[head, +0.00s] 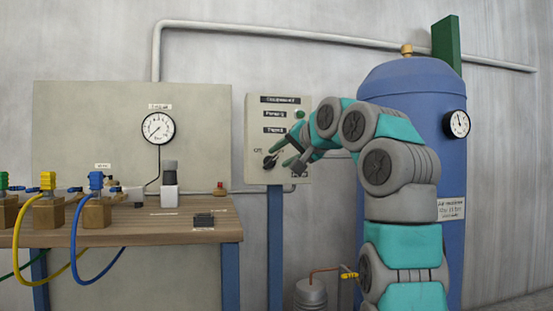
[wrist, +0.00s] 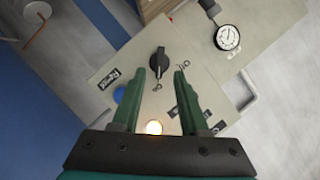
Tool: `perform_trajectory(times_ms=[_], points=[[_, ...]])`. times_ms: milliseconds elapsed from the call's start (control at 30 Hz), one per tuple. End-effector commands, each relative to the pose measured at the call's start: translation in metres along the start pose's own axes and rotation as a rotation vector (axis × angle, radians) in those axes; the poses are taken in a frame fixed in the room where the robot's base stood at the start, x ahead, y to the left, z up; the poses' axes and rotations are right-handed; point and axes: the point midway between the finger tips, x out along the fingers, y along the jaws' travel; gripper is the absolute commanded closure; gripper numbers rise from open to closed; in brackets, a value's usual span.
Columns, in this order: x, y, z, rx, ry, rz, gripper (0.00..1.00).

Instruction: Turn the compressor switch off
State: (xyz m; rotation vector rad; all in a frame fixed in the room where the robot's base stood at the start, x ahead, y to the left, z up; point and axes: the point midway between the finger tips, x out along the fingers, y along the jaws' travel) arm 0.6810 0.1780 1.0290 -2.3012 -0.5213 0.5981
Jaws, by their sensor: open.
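The compressor switch (head: 270,162) is a black rotary knob low on a pale control panel (head: 257,109) fixed to a blue post. In the wrist view the knob (wrist: 159,60) shows just beyond my fingertips, in line with the gap between them. I cannot tell whether a finger touches the knob.
A wooden bench (head: 140,228) with valves and hoses stands left of the panel. A blue tank (head: 405,85) with a gauge (head: 456,123) stands at the right, behind my arm.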

Motion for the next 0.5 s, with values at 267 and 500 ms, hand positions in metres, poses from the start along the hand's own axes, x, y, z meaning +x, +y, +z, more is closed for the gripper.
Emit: perform_trajectory(times_ms=[267, 500], points=[[0.035, 0.001, 0.000, 0.002, -0.002, 0.003, 0.56], [0.037, 0.001, 0.000, 0.000, 0.000, 0.001, 0.56]])
